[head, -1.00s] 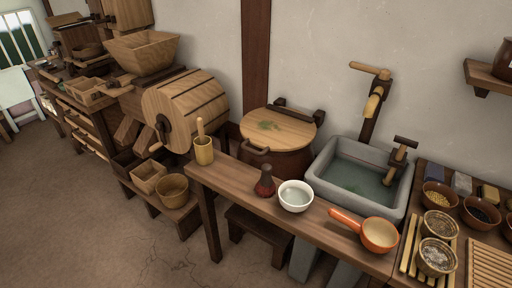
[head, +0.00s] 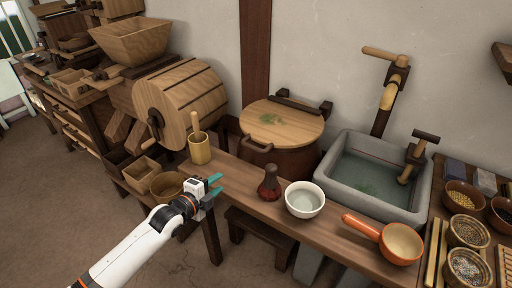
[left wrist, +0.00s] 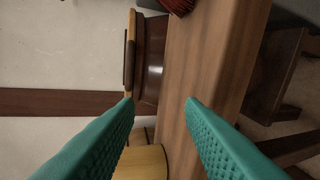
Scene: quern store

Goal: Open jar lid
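The big brown jar (head: 285,157) stands behind the narrow bench, against the wall. Its round wooden lid (head: 283,128) lies flat on top, shut, with a green mark on it and a dark hinge-like bar at the back. A handle (head: 256,147) sticks out at the lid's front left. My left gripper (head: 216,185) is over the front edge of the bench, left of the red-brown bottle and apart from the jar. Its teal fingers (left wrist: 160,105) are open and empty in the left wrist view, where the jar (left wrist: 152,62) and lid edge (left wrist: 130,55) show sideways. My right gripper is out of view.
A stone sink (head: 342,190) is right of the jar; a wooden drum (head: 180,103) is left.

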